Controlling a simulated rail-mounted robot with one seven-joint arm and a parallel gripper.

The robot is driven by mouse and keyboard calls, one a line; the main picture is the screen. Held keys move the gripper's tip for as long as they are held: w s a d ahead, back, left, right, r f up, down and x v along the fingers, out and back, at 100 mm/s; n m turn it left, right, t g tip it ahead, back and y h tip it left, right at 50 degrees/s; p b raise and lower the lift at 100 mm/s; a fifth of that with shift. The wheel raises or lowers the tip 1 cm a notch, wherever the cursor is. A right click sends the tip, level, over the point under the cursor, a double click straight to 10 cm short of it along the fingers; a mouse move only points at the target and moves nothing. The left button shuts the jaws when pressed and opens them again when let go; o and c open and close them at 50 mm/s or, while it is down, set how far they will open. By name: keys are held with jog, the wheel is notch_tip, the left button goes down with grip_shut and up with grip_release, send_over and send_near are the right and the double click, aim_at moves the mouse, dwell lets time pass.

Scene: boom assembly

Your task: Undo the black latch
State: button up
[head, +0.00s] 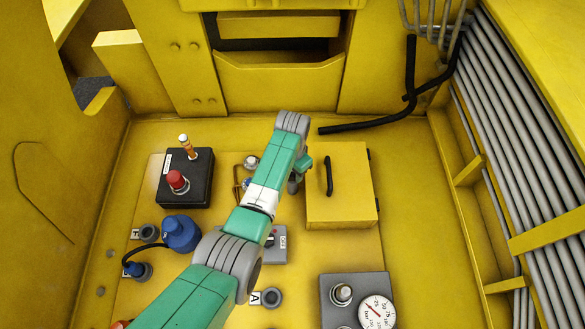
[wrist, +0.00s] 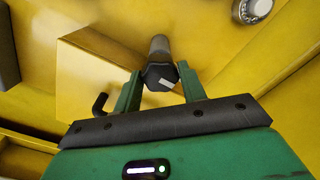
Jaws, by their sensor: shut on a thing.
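The black latch (wrist: 158,58) shows in the wrist view as a dark knob with a faceted end, at the side of the yellow box (wrist: 95,75). My gripper (wrist: 159,80) has one green finger on each side of the latch and is shut on it. In the head view the yellow box (head: 345,205) sits right of my forearm with its lid down. A black bar handle (head: 329,175) stands on the lid; a dark hooked end also shows in the wrist view (wrist: 100,103). My forearm hides most of the latch and fingers in the head view.
A gauge box (head: 355,300) is at the front right. Black hoses (head: 370,126) lie behind the yellow box; grey pipes (head: 520,130) line the right wall.

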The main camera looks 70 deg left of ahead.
jog(key=shift+r, duration=0.1)
dwell(0.5)
jog(key=o, duration=1)
notch_tip(320, 180, up, 8)
jog(key=shift+f, duration=0.15)
